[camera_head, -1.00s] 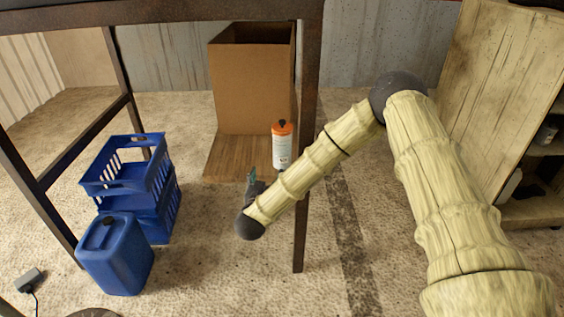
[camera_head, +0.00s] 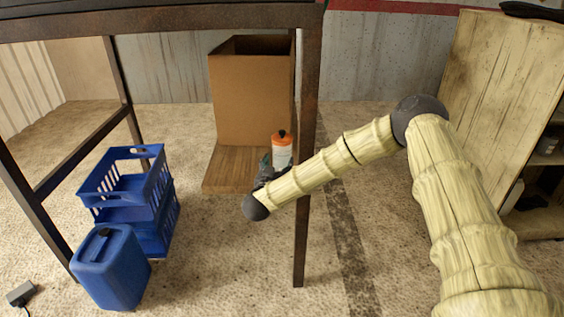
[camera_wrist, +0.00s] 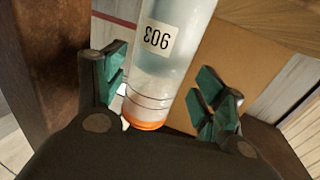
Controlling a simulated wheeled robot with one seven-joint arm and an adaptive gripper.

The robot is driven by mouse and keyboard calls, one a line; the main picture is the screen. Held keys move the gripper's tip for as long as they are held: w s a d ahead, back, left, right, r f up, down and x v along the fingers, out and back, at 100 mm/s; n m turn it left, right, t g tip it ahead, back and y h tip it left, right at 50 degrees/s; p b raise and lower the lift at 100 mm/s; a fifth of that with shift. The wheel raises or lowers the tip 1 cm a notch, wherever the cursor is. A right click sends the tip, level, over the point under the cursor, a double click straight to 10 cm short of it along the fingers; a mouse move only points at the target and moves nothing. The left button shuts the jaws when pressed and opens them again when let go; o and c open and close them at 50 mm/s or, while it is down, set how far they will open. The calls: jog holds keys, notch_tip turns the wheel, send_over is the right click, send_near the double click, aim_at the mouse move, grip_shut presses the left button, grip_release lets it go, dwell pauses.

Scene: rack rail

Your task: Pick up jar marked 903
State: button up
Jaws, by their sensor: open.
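The jar marked 903 (camera_wrist: 168,50) is a clear, pale bottle with an orange collar. In the wrist view it appears upside down, with its 903 label facing me, between the two green-padded fingers of my gripper (camera_wrist: 162,92). The fingers are apart, with a visible gap on the right side; whether the left finger touches the jar I cannot tell. In the head view the jar (camera_head: 282,148) stands upright by a wooden board, with an orange top and dark cap. My gripper (camera_head: 265,170) is just in front of it, partly hidden by my arm.
A cardboard box (camera_head: 250,95) stands behind the jar on the wooden board (camera_head: 228,180). A dark metal table leg (camera_head: 301,235) rises close to the right of the jar. Blue crates (camera_head: 130,190) and a blue canister (camera_head: 110,268) are at left. A wooden cabinet (camera_head: 495,90) stands right.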

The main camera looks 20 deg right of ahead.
aim_at(280, 162)
jog(key=x, duration=0.3)
jog(key=shift+w+d, duration=0.15)
jog(key=shift+d, duration=0.05)
jog(key=shift+c, duration=0.2)
jog(key=shift+r, duration=0.1)
grip_shut()
